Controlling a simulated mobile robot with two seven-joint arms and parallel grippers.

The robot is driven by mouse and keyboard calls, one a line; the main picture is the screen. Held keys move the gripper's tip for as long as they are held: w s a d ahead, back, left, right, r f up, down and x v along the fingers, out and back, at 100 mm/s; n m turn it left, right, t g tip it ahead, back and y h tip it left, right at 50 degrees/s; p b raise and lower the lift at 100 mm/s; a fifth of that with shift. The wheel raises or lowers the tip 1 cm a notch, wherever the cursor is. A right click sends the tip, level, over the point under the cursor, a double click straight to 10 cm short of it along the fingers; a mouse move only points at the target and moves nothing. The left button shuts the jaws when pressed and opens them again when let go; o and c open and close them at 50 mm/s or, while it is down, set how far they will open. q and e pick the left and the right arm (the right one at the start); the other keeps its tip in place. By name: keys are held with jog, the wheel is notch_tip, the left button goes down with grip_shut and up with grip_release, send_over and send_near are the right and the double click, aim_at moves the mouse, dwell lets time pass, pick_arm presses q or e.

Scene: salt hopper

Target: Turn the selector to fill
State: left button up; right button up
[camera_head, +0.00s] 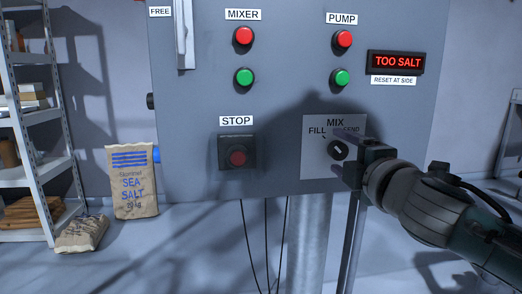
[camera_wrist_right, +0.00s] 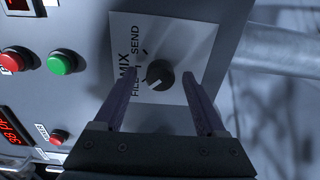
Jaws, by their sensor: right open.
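The selector is a round black knob (camera_head: 338,150) on a pale plate (camera_head: 315,170) marked MIX, with FILL at upper left and SEND at upper right. It also shows in the wrist view (camera_wrist_right: 161,74), where the plate appears turned on its side. A small white mark on the knob appears to lean toward the FILL side. My right gripper (camera_wrist_right: 159,76) is open, with one finger on each side of the knob and gaps visible. In the head view my right gripper (camera_head: 352,148) covers part of the plate and SEND. My left gripper is not in view.
The grey cabinet has a STOP button (camera_head: 237,158) left of the plate and red and green MIXER and PUMP buttons above. A lit display (camera_head: 396,62) reads TOO SALT. A sea salt sack (camera_head: 133,185) and a shelf (camera_head: 40,150) stand at left. Cables hang below.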

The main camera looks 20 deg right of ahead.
jog(key=shift+s, duration=0.1)
jog(key=p+v, duration=0.1)
jog(key=v, duration=0.8)
jog(key=shift+s, duration=0.35)
jog(key=shift+a, duration=0.15)
jog(key=s+a+r+m+g+y+p, duration=0.1)
jog(key=s+a+r+m+g+p, duration=0.3)
jog(key=s+p, duration=0.4)
jog(key=s+a+r+m+g+y+p, duration=0.25)
jog(key=s+a+m+g+p, duration=0.2)
jog(key=s+p, duration=0.35)
jog(key=s+a+r+m+g+y+p, duration=0.1)
jog(key=s+a+r+m+g+p, duration=0.3)
jog(key=s+p, duration=0.4)
notch_tip(320, 180, up, 35)
jog(key=d+m+g+p, duration=0.1)
jog(key=p, duration=3.4)
jog(key=shift+w+h, duration=0.3)
jog(key=shift+h, duration=0.05)
